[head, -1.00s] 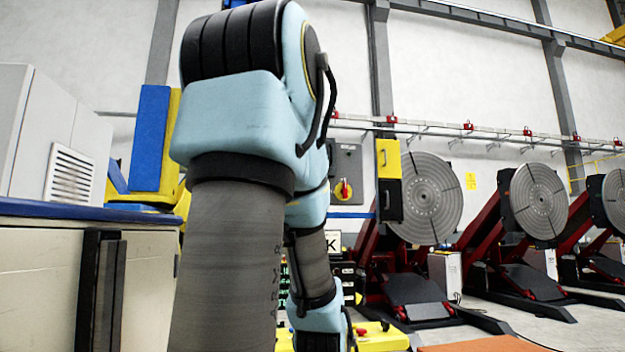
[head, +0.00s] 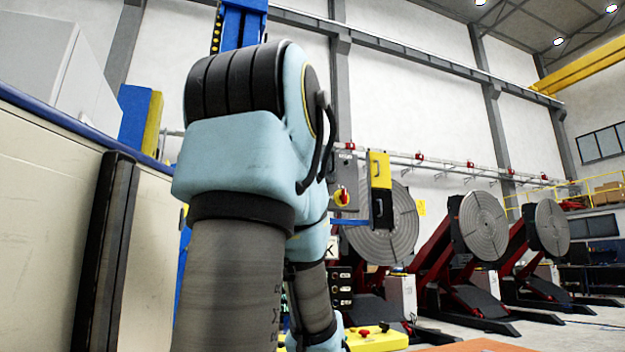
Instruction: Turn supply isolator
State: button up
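The supply isolator is a red rotary handle on a yellow plate (head: 341,197), fixed to a grey box (head: 346,172) just right of my arm in the head view. The handle's exact angle is too small to tell. My arm fills the middle of the view and hides part of the box's left side. My gripper is not in view; the arm's far end drops behind its own links toward the bottom.
A yellow and black box (head: 380,190) hangs right of the isolator. Tilting positioners with round grey plates (head: 483,226) stand along the right. A yellow control console (head: 378,338) is low in front. A cream cabinet (head: 50,215) closes off the left. Floor shows at lower right.

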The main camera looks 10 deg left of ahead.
aim_at(342, 197)
jog(key=i+l, duration=0.25)
jog(key=l, duration=0.2)
jog(key=i+l, duration=0.3)
jog(key=l, duration=0.15)
jog(key=i+l, duration=0.25)
jog(key=l, duration=0.2)
jog(key=i+l, duration=0.3)
jog(key=l, duration=0.15)
jog(key=i+l, duration=0.25)
jog(key=l, duration=0.2)
jog(key=i+l+u, duration=0.15)
jog(key=u, duration=0.3)
jog(key=l+u, duration=0.45)
jog(key=i+l+u, duration=0.1)
jog(key=l+u, duration=0.35)
jog(key=j, duration=0.15)
